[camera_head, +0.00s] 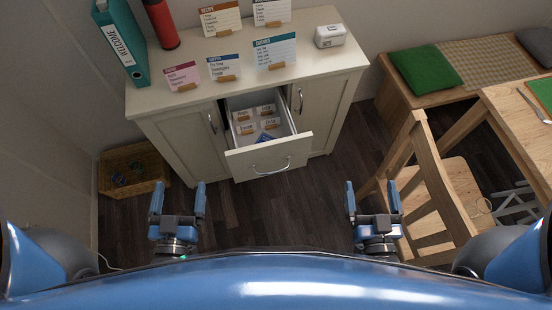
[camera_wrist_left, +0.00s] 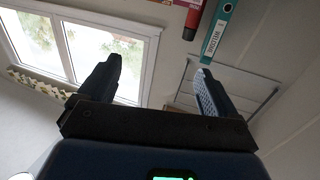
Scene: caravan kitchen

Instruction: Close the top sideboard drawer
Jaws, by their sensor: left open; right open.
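The white sideboard (camera_head: 180,106) stands ahead of me against the wall. Its top drawer (camera_head: 271,158) is pulled out, with a curved metal handle on its front and several labelled cards and a blue item inside. My left gripper (camera_head: 178,203) is open and empty, over the floor left of the drawer and apart from it. My right gripper (camera_head: 372,199) is open and empty, right of the drawer and near the chair. In the left wrist view my left gripper's fingers (camera_wrist_left: 155,85) are spread with nothing between them.
A wooden chair (camera_head: 440,190) and a table (camera_head: 520,115) stand on the right. A wicker basket (camera_head: 145,160) sits on the floor at left. Cards, a teal binder (camera_head: 122,45) and a red bottle (camera_head: 161,22) stand on the sideboard. Dark floor before the drawer is clear.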

